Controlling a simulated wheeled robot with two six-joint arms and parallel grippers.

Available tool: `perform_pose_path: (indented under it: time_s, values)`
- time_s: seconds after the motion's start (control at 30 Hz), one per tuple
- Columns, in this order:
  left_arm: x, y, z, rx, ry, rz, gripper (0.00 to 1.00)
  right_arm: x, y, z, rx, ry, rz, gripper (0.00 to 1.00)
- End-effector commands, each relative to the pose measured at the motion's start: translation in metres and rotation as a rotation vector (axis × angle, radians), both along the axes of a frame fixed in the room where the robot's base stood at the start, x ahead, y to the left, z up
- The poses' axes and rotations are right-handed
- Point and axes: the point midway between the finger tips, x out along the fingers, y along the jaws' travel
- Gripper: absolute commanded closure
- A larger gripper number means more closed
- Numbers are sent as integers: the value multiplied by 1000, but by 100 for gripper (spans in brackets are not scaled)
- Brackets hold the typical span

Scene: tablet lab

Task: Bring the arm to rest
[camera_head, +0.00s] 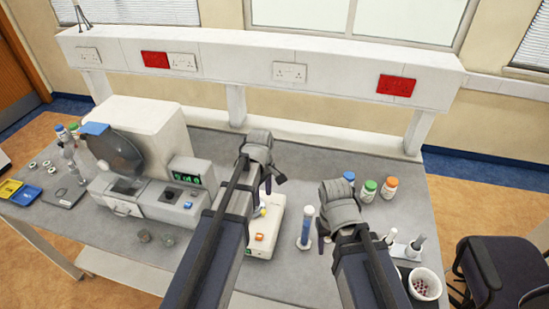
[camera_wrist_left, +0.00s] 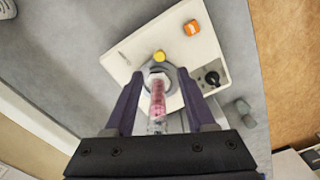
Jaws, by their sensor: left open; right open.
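My left gripper (camera_head: 266,188) is over the small white device (camera_head: 262,245) on the bench. In the left wrist view the left gripper (camera_wrist_left: 160,100) is open, its two dark fingers on either side of a clear tube with pink contents (camera_wrist_left: 157,98). The tube stands at the round grey holder of the white device (camera_wrist_left: 120,58), with gaps to both fingers. In the head view the arm mostly hides this tube.
A large white analyser (camera_head: 140,150) stands to the left. Several capped bottles (camera_head: 369,191) stand behind my right gripper. Bare bench (camera_head: 310,165) lies between the arms at the back.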

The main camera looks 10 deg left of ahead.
Motion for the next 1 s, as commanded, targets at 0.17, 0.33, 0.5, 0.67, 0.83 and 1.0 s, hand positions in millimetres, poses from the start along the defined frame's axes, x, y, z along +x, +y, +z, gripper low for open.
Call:
perform_pose_path:
  time_s: [0.17, 0.33, 0.5, 0.67, 0.83, 1.0]
  values:
    - [-3, -3, -5, 2, 1, -23, 45, 0, 0, -5, 0, 0, 0, 45]
    - [-36, -35, -45, 20, 14, -323, 45, 0, 0, -45, -1, 0, 3, 45]
    - [-87, -74, -93, 48, 46, -813, 45, 0, 0, -93, -1, -1, 7, 45]
    - [-122, -97, -122, 64, 75, -1181, 45, 0, 0, -123, -2, -1, 10, 45]
    - [-139, -107, -133, 72, 94, -1381, 45, 0, 0, -134, -2, -1, 12, 45]
    - [-141, -108, -132, 73, 98, -1421, 45, 0, 0, -133, -2, 0, 13, 45]
